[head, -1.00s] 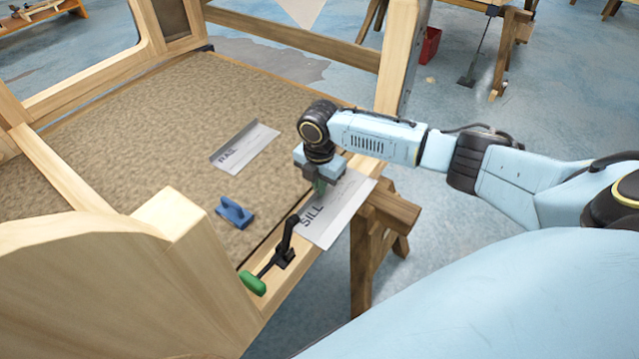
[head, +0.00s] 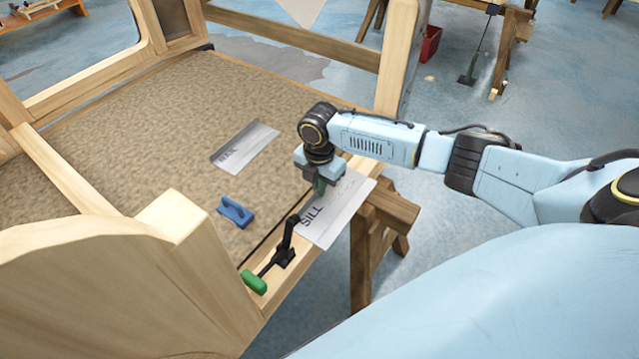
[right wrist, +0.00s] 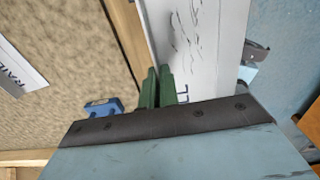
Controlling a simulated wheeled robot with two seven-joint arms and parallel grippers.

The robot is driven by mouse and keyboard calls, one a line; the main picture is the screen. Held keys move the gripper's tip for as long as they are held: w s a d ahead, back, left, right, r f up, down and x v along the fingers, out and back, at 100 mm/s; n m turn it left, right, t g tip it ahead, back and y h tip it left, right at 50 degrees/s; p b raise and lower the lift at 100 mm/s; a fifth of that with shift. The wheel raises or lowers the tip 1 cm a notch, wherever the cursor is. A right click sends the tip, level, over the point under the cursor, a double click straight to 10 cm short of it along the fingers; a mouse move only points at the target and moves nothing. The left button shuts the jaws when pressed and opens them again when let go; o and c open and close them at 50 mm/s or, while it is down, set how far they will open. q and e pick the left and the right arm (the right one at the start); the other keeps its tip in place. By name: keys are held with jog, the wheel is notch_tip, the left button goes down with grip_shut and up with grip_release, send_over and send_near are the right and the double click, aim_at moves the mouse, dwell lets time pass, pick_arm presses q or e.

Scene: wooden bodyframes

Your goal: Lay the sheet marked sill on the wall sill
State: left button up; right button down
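The sheet marked SILL (head: 343,213) is a pale grey metal sheet. It lies over the wooden wall sill (head: 281,291) at the near right side of the frame, with its right part sticking out past the sill. In the right wrist view the sheet (right wrist: 205,45) has a narrow raised lip along its left edge. My right gripper (head: 320,188) points down at that edge. Its green fingers (right wrist: 157,88) are close together on the lip, which seems pinched between them. The contact between sheet and sill is partly hidden. My left gripper is not in view.
A black toggle clamp (head: 284,254) with a green handle stands on the sill beside the sheet. A sheet marked RAIL (head: 245,147) and a blue block with a handle (head: 235,212) lie on the brown panel. A wooden trestle (head: 384,225) stands under the right side.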

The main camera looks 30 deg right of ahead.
dwell(0.3)
jog(key=c, duration=1.6)
grip_release()
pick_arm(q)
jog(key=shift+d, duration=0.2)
pick_arm(e)
jog(key=o, duration=0.6)
jog(key=shift+c, duration=0.2)
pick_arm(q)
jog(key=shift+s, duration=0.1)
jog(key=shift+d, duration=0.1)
